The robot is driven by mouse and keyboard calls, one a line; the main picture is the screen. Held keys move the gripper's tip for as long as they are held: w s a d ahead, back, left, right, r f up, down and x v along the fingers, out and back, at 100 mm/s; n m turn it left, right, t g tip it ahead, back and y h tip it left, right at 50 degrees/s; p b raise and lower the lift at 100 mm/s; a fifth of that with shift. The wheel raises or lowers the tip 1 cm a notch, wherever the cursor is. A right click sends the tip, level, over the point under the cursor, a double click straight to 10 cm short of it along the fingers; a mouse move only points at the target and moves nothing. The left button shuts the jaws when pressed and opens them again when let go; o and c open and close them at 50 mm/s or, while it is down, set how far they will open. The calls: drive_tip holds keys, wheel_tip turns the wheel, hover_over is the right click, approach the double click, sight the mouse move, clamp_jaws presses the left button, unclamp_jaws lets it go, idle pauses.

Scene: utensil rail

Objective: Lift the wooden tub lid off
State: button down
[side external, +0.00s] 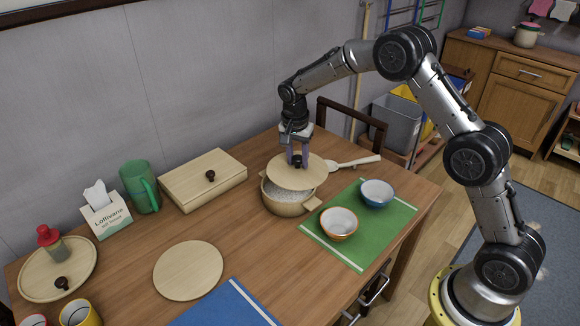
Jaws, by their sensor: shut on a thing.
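The round wooden lid (285,177) has a small dark knob. My gripper (298,161) points down and is shut on the lid's knob. The lid is over the wooden tub (285,208), off to the back right of its opening. A gap shows at the tub's front left, with pale speckled contents inside. The lid looks raised above the rim, but its far side against the tub is hidden. The tub stands upright on the table and has side handles.
A white spoon (352,163) lies right behind the tub. A green mat (358,258) with an orange-rimmed bowl (338,224) and a blue bowl (377,193) is to the right. A wooden box (203,181) and a round board (188,270) are left. Bare table lies between.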

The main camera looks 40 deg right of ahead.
drive_tip(key=s+a+r, duration=0.1)
drive_tip(key=s+r, duration=0.4)
drive_tip(key=s, duration=0.5)
drive_tip(key=shift+w, duration=0.15)
